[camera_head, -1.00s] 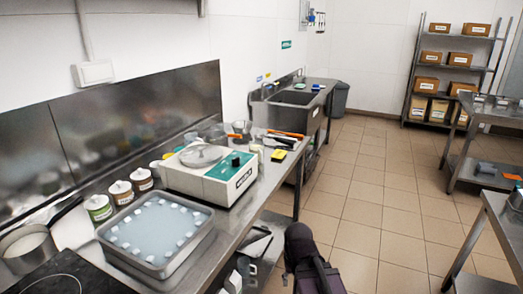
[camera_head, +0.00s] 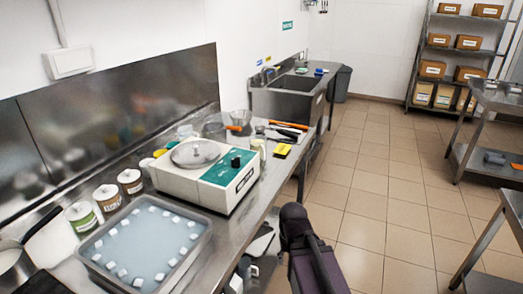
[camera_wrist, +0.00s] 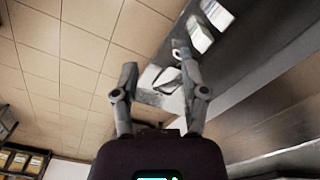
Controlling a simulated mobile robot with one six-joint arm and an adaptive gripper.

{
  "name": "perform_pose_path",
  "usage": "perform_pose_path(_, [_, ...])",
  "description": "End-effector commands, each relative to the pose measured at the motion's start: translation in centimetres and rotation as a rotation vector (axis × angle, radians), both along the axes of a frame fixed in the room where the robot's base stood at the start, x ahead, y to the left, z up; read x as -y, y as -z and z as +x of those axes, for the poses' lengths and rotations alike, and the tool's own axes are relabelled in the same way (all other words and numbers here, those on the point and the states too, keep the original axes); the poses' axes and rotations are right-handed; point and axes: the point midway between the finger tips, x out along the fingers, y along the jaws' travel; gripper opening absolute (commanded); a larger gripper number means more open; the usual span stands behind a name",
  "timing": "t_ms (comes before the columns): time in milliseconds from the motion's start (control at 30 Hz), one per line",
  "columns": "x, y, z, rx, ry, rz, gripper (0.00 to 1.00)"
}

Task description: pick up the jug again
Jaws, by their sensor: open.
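My gripper (camera_wrist: 156,60) is open in the wrist view, its two dark fingers spread apart with nothing held between them. Beyond the fingers, a small pale jug-like vessel (camera_wrist: 178,52) shows near the right fingertip; I cannot tell for sure that it is the jug. A pale flat item with a dark loop (camera_wrist: 165,79) lies behind the gap between the fingers. In the head view, my dark arm hangs beside the counter front, and the fingertips are hidden. Pale items (camera_head: 246,265) stand under the counter there, partly cut off by its edge.
The steel counter (camera_head: 222,228) carries a white-and-green machine (camera_head: 215,185), a tray of pale blocks (camera_head: 143,240), several small tubs and a clear measuring vessel (camera_head: 239,118). Another steel table (camera_head: 510,215) stands at right. The tiled floor (camera_head: 385,190) between is clear.

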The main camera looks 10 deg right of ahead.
Motion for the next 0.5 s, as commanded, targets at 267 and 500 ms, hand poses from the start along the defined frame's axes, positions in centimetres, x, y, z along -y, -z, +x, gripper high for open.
perform_pose_path(267, [0.0, 0.0, 0.0, 0.0, -0.001, 0.001, 0.57])
perform_pose_path(500, [-0.2, -0.7, 1.6, 0.023, -0.057, 0.056, 0.57])
